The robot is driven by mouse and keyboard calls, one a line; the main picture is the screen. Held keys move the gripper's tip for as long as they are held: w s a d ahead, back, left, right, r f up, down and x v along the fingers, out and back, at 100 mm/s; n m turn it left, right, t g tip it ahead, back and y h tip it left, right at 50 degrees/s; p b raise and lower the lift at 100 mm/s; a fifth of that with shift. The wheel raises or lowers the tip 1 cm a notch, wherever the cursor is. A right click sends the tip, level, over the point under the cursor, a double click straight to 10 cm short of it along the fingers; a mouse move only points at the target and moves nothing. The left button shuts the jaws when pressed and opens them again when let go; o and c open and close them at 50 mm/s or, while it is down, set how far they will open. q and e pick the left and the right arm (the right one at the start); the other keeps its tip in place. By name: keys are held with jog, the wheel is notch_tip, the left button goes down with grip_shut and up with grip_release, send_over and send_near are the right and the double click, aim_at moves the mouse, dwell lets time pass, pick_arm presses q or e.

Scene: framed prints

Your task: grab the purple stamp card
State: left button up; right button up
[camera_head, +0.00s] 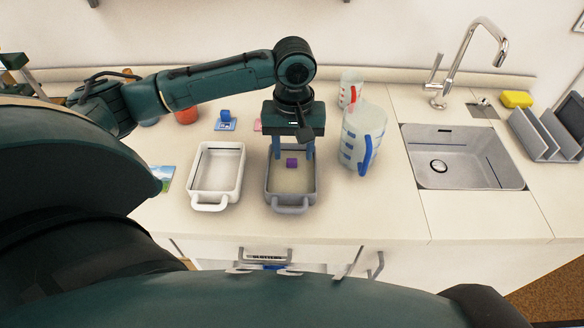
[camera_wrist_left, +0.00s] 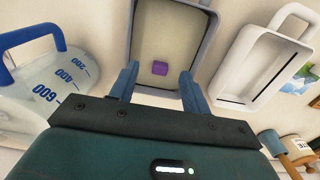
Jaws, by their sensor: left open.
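My left gripper (camera_head: 293,154) is open and empty, pointing down over the grey tray. My right gripper is not in view.
A white tray (camera_head: 217,172) stands left of the grey tray. A measuring jug (camera_head: 355,135) stands close on the right, with a red-marked cup (camera_head: 350,88) behind. A blue stamp (camera_head: 225,115) sits on a card at the back. The sink (camera_head: 462,180) is further right.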

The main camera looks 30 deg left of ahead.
aim_at(292, 163)
pick_arm(q)
jog(key=f, duration=0.2)
jog(key=a+f, duration=0.1)
jog(key=shift+w+f, duration=0.3)
jog(key=shift+f, duration=0.1)
jog(key=shift+d+f, duration=0.1)
jog(key=shift+f, duration=0.4)
jog(key=shift+c, duration=0.5)
grip_shut()
